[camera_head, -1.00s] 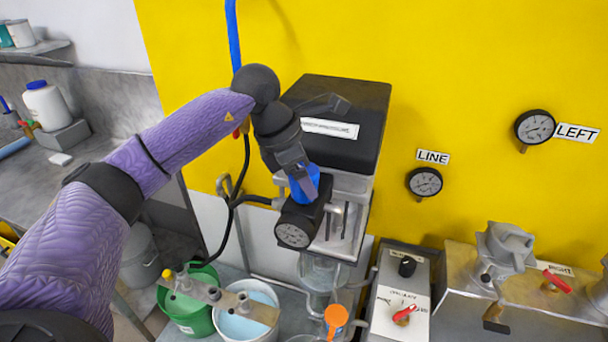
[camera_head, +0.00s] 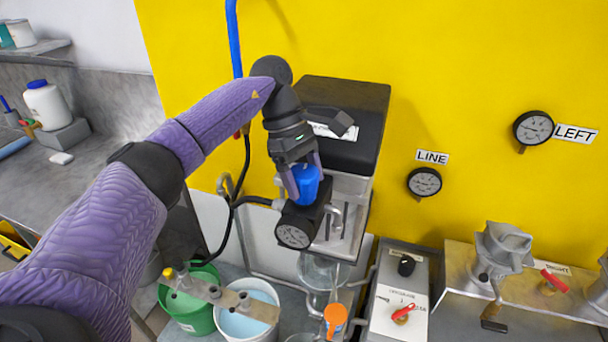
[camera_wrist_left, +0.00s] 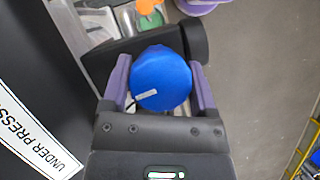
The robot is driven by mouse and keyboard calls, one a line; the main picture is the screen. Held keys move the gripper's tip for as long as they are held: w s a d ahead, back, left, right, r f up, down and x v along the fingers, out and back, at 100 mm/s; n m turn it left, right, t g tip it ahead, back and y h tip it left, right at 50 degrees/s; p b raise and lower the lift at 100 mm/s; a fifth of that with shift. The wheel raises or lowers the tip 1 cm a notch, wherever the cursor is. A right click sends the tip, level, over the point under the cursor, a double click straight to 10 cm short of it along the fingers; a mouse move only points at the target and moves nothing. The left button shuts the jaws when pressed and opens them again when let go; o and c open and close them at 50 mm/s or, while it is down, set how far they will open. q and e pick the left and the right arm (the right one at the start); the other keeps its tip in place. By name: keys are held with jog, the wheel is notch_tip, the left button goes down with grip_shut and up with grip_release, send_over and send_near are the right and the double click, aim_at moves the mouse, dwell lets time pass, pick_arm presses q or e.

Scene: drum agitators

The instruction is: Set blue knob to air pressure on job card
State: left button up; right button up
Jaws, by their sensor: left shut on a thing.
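The blue knob (camera_head: 306,184) sits on top of a black regulator body (camera_head: 300,215) with a round dial gauge (camera_head: 293,236) on its front. My left gripper (camera_head: 304,182) comes down on the knob from above and is shut on it. In the left wrist view the knob (camera_wrist_left: 160,78) fills the space between the two purple fingers (camera_wrist_left: 161,88), with a small pale label on its top. The gauge needle is too small to read. No job card can be made out. My right gripper is not in view.
A black-topped unit (camera_head: 345,105) with a white label stands right behind the regulator. Wall gauges marked LINE (camera_head: 424,182) and LEFT (camera_head: 533,128) are at the right. A green bucket (camera_head: 190,305) and a control box with a red lever (camera_head: 402,313) are below.

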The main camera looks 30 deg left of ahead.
pick_arm(q)
jog(key=m+g, duration=0.1)
jog(key=m, duration=0.2)
jog(key=shift+m+y, duration=0.3)
jog(key=shift+m+g+y, duration=0.4)
jog(key=shift+m+g, duration=0.3)
jog(key=shift+m, duration=1.1)
